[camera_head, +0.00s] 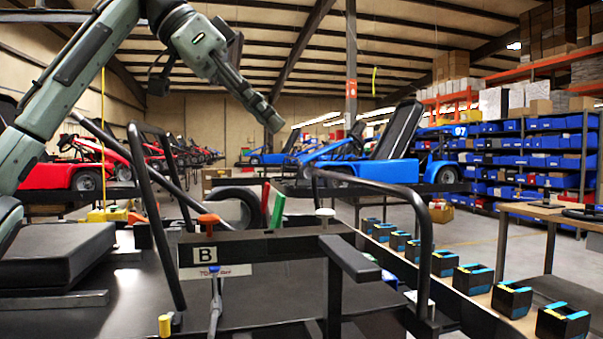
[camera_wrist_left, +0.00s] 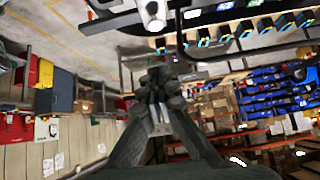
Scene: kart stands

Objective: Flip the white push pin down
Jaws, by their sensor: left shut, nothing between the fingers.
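The white push pin (camera_head: 325,214) stands upright on the black bar of the kart stand (camera_head: 330,245) in the head view. A white round piece at the top of the left wrist view (camera_wrist_left: 153,14) looks like the same pin. My left gripper (camera_head: 272,121) comes in from the upper left, pointing down and right. It is shut and empty, above and left of the white pin and apart from it. Its closed fingers also show in the left wrist view (camera_wrist_left: 159,90). My right gripper is in neither view.
An orange-red pin (camera_head: 209,220) stands near a "B" sign (camera_head: 207,254). A yellow-tipped piece (camera_head: 165,325) is lower left. Black curved bars (camera_head: 425,230) rise around the white pin. Several black-and-blue blocks (camera_head: 512,298) line the right side. Open air lies between gripper and pin.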

